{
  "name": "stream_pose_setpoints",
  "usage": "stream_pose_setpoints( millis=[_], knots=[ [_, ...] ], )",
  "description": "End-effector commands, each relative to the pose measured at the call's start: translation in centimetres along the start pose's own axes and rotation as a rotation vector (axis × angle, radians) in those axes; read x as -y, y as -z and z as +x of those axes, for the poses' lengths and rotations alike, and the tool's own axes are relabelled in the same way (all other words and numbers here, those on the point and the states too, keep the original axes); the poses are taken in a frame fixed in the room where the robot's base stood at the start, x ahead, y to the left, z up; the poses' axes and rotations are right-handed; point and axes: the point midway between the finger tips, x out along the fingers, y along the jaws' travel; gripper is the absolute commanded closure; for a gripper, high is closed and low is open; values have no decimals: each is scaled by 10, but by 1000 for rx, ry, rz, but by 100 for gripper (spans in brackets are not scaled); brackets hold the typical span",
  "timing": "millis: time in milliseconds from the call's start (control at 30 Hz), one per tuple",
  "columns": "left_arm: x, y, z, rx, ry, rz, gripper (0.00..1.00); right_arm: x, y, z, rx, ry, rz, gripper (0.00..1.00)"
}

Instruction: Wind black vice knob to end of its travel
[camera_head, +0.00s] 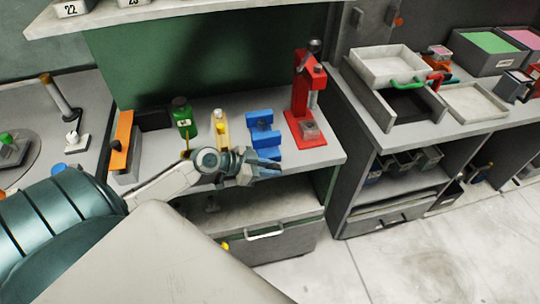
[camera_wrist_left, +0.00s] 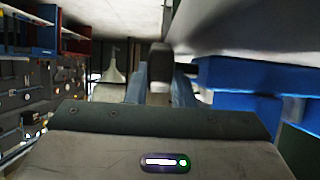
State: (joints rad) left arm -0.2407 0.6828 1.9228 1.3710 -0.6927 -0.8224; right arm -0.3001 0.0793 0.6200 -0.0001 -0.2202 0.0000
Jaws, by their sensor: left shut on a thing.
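The blue vice (camera_head: 264,140) stands near the front edge of the grey workbench. It also shows large and blue on the right of the left wrist view (camera_wrist_left: 240,76). My left gripper (camera_head: 268,168) is at the front of the vice, by the bench edge. In the left wrist view the black knob (camera_wrist_left: 160,62) sits between its two fingers, which are shut on it. In the head view the gripper hides the knob. How far the knob is wound cannot be seen. My right gripper is not in view.
A red press (camera_head: 305,105) stands right of the vice on the bench. A green bottle (camera_head: 183,118) and a yellow piece (camera_head: 220,128) stand to its left. A drawer with a handle (camera_head: 265,232) is below. Grey trays (camera_head: 385,64) lie on the bench further right.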

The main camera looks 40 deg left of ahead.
Motion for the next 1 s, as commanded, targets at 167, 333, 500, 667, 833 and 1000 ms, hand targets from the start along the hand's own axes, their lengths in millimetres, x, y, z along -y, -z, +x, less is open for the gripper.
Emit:
stream_pose_setpoints(
  millis=[167, 333, 500, 667, 833, 1000],
  knots=[
    [0, 0, 0, -4, 0, 0, 100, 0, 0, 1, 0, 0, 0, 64],
    [0, 0, 0, -4, 0, 0, 100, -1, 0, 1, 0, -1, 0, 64],
    [0, 0, 0, -3, 0, 0, 69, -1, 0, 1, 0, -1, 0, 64],
    [0, 0, 0, -3, 0, -1, 69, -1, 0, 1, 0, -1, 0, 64],
    [0, -1, -3, -2, 0, 1, 69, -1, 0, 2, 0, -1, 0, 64],
    [0, -3, -15, 0, 1, 3, 69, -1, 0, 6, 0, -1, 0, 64]
  ],
)
